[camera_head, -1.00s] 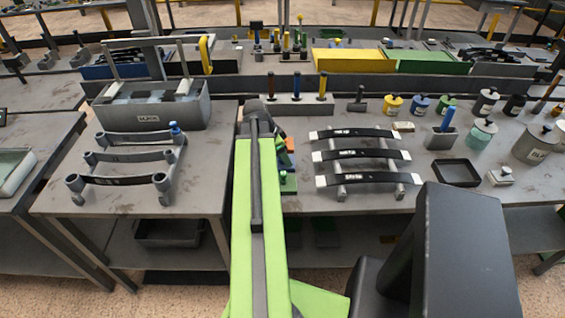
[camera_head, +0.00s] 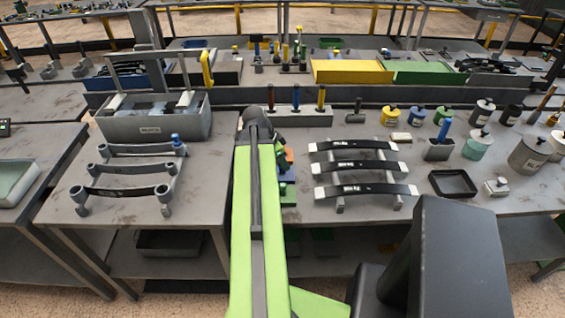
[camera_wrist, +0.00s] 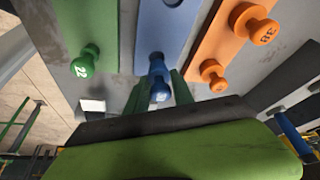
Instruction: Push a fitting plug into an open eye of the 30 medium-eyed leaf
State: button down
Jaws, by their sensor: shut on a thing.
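My gripper (camera_wrist: 157,94) has two dark green fingers on either side of a blue plug (camera_wrist: 157,66) in the wrist view and is shut on it. The plug stands at the blue strip (camera_wrist: 165,28); whether it is clear of it I cannot tell. A green plug marked 22 (camera_wrist: 84,62) and orange plugs, one marked 38 (camera_wrist: 262,31), stand on neighbouring strips. In the head view, my arm hides the gripper. A blue plug (camera_head: 176,138) stands at the far leaf's right end.
A grey labelled bin (camera_head: 155,126) stands behind the leaves. Right of my arm, a rack holds three dark leaves with white ends (camera_head: 362,167). A black tray (camera_head: 452,184) and several jars (camera_head: 476,144) stand farther right. A gap separates the left bench from the neighbouring table.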

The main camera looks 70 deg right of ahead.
notch_tip(320, 180, up, 8)
jog(key=p, duration=0.6)
jog(key=shift+f, duration=0.1)
